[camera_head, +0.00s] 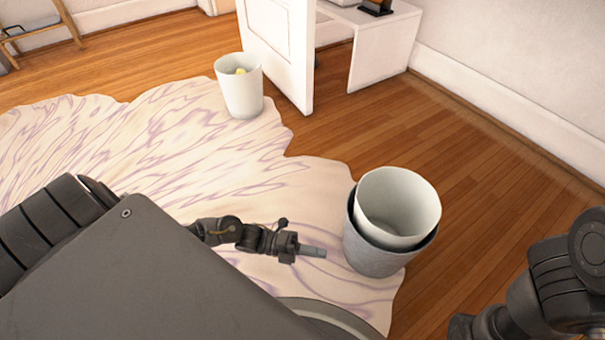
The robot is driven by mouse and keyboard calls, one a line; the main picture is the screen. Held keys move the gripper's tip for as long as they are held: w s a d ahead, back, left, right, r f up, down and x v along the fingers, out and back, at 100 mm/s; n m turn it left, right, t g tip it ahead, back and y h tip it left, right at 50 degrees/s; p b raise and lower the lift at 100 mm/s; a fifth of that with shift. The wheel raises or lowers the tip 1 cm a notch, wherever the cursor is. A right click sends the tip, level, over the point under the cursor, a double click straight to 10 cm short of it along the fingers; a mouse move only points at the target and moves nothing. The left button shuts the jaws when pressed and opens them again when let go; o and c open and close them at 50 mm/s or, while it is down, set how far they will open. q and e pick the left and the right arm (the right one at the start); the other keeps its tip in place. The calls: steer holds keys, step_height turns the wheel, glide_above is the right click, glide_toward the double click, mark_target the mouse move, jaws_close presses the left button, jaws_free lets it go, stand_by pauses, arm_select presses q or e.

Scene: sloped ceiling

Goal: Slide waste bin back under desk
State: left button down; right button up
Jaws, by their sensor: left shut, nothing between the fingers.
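A white waste bin (240,97) with something yellow inside stands upright on the rug, left of a white desk (384,42). A second bin is nearer: a white bin (372,205) nested in a grey bin (366,257), upright at the rug's right edge. My left gripper (318,251) is shut and empty, just left of the grey bin, with a small gap seeming to show between them. My right arm shows at the lower right; its gripper is out of the picture.
A pale rug (170,140) with purple streaks covers the left floor. Bare wooden floor (475,190) is free between the nested bins and the right wall. A white door-like panel (281,45) stands beside the desk. A wooden chair (40,27) is at the far left.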

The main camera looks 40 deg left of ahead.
mark_target(353, 250)
arm_select(q)
steer(key=w+d+b, duration=0.2)
steer(key=w+d, duration=0.1)
steer(key=d, duration=0.1)
steer(key=shift+w+f, duration=0.15)
steer(key=shift+w, duration=0.2)
steer(key=shift+w+d+b, duration=0.2)
steer(key=shift+w+b, duration=0.25)
steer(key=shift+w, duration=0.15)
